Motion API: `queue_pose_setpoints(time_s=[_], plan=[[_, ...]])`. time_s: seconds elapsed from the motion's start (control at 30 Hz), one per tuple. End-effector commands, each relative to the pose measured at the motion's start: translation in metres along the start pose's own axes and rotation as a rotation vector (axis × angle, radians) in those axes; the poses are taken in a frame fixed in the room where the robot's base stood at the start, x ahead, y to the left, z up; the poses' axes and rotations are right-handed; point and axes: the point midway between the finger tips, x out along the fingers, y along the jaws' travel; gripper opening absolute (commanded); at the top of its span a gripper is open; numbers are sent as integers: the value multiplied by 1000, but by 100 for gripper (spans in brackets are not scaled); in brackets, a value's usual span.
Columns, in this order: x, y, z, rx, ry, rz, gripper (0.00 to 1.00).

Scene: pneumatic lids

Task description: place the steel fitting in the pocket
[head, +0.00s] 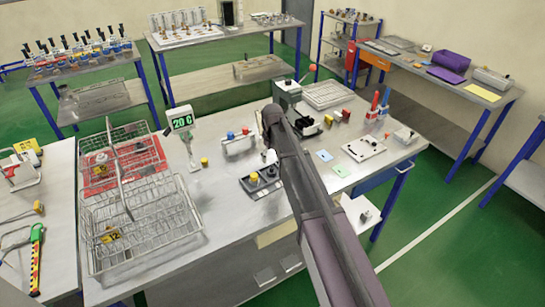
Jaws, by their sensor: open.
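My arm reaches in from the lower right over the middle bench. My gripper (270,158) is at its far end, small and partly hidden by my own arm, just above a dark block (259,186) with yellow and grey parts on it. The jaws are open, and I see nothing held between them. I cannot single out the steel fitting; it may be among the small grey parts on the dark block or hidden behind my arm. I cannot make out which recess is the pocket. A pale plate (363,149) with small dark marks lies right of my arm.
Wire baskets (140,240) fill the bench's left side. A display (181,121) reading 20 C stands on a post behind the dark block. A rack with red and blue tops (238,141) stands nearby. A green-grey machine (289,95) rises behind my wrist. Bare bench top lies in front.

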Motion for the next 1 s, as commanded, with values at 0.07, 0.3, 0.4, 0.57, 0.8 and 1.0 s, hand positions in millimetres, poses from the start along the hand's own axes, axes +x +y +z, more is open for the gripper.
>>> queue_pose_setpoints(time_s=[0.07, 0.3, 0.4, 0.57, 0.8, 1.0], plan=[[-12, 0, 0, 0, 0, 0, 86], [-31, 0, 0, 0, 0, 0, 86], [-37, 0, 0, 0, 0, 0, 86], [-42, 0, 0, 0, 0, 0, 86], [-44, 0, 0, 0, 0, 0, 86], [-44, 0, 0, 0, 0, 0, 86]])
